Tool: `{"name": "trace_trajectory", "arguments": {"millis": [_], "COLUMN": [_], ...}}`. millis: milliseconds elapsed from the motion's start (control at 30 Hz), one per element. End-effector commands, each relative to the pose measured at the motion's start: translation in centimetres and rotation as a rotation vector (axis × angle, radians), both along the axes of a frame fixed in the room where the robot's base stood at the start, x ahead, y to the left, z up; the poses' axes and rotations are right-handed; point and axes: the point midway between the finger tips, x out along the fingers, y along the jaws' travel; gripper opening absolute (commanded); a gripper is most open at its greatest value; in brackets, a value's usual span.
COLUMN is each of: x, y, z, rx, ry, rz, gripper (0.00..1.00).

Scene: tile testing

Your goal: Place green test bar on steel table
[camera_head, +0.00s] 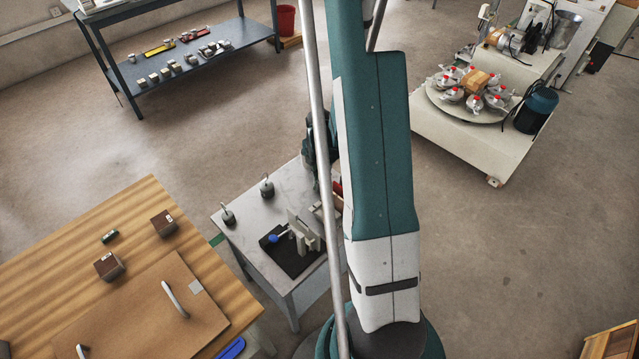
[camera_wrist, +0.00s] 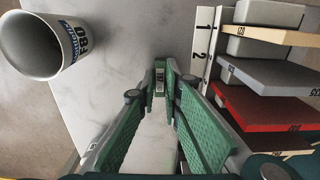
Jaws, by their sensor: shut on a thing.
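My gripper (camera_wrist: 160,75) is shut on a small green bar (camera_wrist: 160,80) with a pale barcode label, seen nearly end-on between the fingertips. Most of the bar is hidden by the green finger pads. In the wrist view the gripper points down over the pale grey top of the steel table (camera_wrist: 125,65). I cannot tell whether the bar touches the surface. In the head view the steel table (camera_head: 288,193) stands in the middle, partly behind my arm, and my gripper is hidden there.
In the wrist view, a printed paper cup (camera_wrist: 35,48) stands left, and a rack of cream, grey and red tiles (camera_wrist: 265,85) stands close on the right. Two weights (camera_head: 267,188) and a black mat (camera_head: 283,257) occupy the table.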

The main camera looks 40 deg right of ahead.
Motion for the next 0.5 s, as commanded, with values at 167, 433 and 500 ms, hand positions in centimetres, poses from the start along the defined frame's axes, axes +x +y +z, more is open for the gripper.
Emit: {"name": "trace_trajectory", "arguments": {"millis": [167, 433, 500], "x": [-0.03, -0.03, -0.03], "y": [0.02, 0.02, 0.02], "z": [-0.12, -0.43, -0.52], "rx": [0.0, 0.0, 0.0], "ry": [0.0, 0.0, 0.0], "rz": [0.0, 0.0, 0.0], "gripper": [0.01, 0.01, 0.1]}}
